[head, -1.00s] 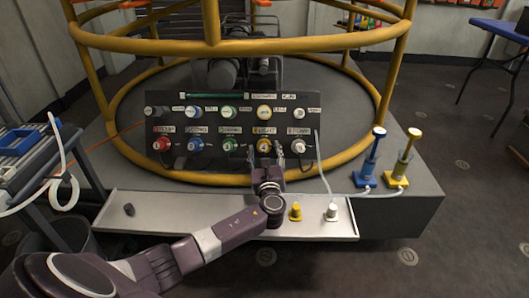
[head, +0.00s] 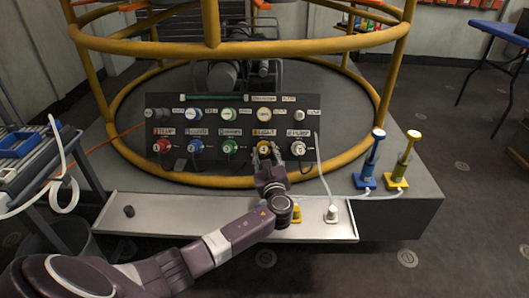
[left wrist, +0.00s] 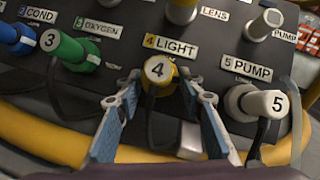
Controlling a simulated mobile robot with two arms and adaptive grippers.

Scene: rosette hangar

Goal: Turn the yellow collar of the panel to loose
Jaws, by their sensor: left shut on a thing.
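The dark panel (head: 212,165) carries two rows of coloured connectors. The yellow collar (head: 264,147) is in the lower row under the LIGHT label, with a white cap marked 4; it also shows in the left wrist view (left wrist: 164,84). My left gripper (head: 265,158) is at this collar, one finger on each side, shut on it. In the left wrist view the gripper (left wrist: 160,88) hides parts of the collar's sides. The collar's loose mark cannot be read. My right gripper is not in view.
The white PUMP connector (left wrist: 258,102) is close on the right, the green OXYGEN connector (left wrist: 76,53) on the left. A yellow rail (head: 190,182) runs below the panel. A tray (head: 170,215) in front holds small caps.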

